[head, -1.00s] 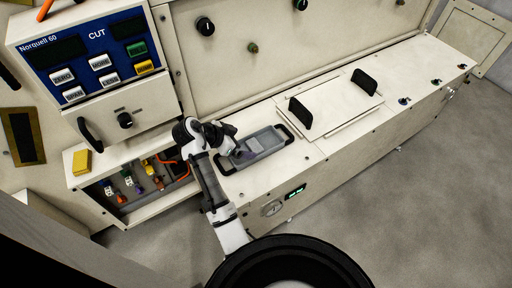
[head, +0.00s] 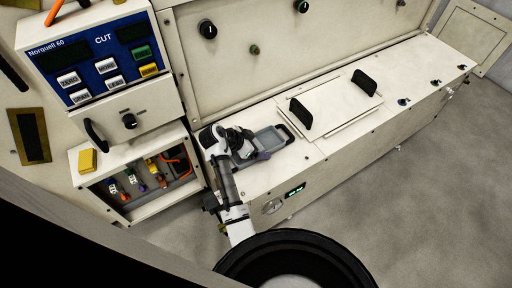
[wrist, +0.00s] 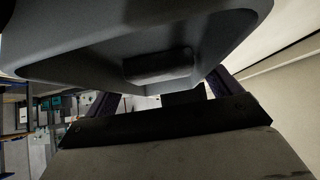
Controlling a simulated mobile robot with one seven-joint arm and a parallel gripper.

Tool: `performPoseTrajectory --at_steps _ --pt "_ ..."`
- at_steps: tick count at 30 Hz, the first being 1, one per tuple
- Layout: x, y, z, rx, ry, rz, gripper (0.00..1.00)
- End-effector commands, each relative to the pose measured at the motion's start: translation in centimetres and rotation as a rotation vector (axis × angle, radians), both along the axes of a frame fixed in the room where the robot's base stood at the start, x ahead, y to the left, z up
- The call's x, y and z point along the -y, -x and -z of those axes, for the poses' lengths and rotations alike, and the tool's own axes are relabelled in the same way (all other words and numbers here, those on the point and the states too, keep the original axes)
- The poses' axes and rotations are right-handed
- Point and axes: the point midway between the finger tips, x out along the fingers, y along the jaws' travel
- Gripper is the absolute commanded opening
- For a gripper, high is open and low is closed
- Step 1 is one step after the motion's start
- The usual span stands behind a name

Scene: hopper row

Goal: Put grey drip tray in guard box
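The grey drip tray (head: 270,139), a shallow tray with dark end handles, is on top of the long cream bench in the head view. Its left part is hidden by my gripper (head: 256,146), which is low over it. In the wrist view a large grey tray-like shape (wrist: 70,45) fills the upper part, very close. My gripper (wrist: 165,95) shows purple fingers well apart, partly hidden behind that shape, with no clear grip on it. I cannot tell which thing is the guard box; no label for it is readable.
The bench has a flat lid (head: 338,108) with two black upright handles. Left, an open compartment (head: 140,215) holds coloured fittings; a yellow block (head: 87,161) sits on its top. A blue control panel (head: 98,65) stands above. The floor (head: 430,200) right of the bench is clear.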

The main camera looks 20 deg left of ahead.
Motion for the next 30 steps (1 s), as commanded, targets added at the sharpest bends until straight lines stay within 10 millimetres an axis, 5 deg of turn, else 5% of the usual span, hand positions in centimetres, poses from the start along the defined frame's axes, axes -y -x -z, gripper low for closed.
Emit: performPoseTrajectory --at_steps 8,20,30 --pt "0.0 0.0 -0.1 0.002 0.0 0.0 0.54" --pt "-0.1 -0.1 -1.3 0.004 -0.002 0.001 0.54" --pt "-0.1 -0.1 -9.0 0.009 -0.007 0.0 0.54"
